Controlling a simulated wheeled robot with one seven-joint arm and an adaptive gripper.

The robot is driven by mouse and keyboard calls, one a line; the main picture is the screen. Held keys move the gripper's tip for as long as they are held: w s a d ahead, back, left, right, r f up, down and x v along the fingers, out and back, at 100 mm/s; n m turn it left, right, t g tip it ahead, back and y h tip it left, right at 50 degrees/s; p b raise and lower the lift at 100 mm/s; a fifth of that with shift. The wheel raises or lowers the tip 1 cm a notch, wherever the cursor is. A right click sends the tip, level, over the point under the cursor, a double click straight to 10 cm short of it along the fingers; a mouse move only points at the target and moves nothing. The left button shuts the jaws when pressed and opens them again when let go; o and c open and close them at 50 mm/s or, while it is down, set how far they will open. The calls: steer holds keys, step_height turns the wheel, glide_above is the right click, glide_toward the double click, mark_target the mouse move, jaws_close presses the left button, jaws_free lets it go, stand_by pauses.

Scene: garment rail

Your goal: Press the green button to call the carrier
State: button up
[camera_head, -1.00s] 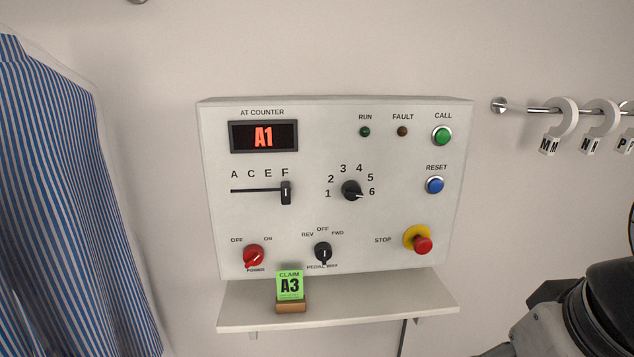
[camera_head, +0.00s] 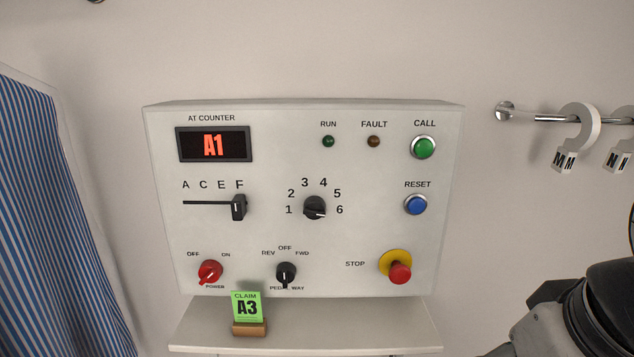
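The green button (camera_head: 423,147) sits under the label CALL at the upper right of the white control panel (camera_head: 300,235). It has a silver ring, and nothing touches or covers it. The numbered dial (camera_head: 315,208) appears to point toward 6. A dark part of my arm shows at the lower right, but my gripper's fingers are not in view.
The blue reset button (camera_head: 415,204) is below the green one, and the red stop button (camera_head: 400,272) is lower still. A rail (camera_head: 545,118) with lettered hooks is at right. A blue striped shirt (camera_head: 55,230) hangs at left. The RUN lamp (camera_head: 328,141) looks dark.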

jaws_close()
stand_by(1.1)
